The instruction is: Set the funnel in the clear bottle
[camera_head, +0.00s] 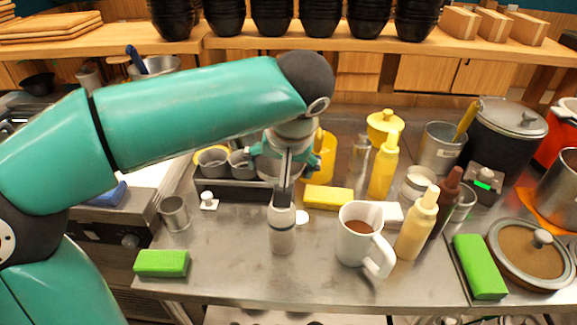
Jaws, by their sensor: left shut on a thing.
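My left gripper (285,188) points down over the middle of the counter. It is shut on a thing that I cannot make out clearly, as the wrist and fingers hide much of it. A grey, partly see-through cylinder with a pale band (282,236) shows directly below the fingers. It looks like the clear bottle, but I cannot be sure. It appears upright, and I cannot tell whether the fingers touch it. I cannot make out the funnel with certainty. My right gripper is not in view.
A white jug of brown contents (350,246) stands close on the right, with a cream bottle (417,226) beyond it. A yellow block (328,198) lies behind. A metal cup (174,213) and green block (162,263) are left. The front counter between green block and jug is mostly clear.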

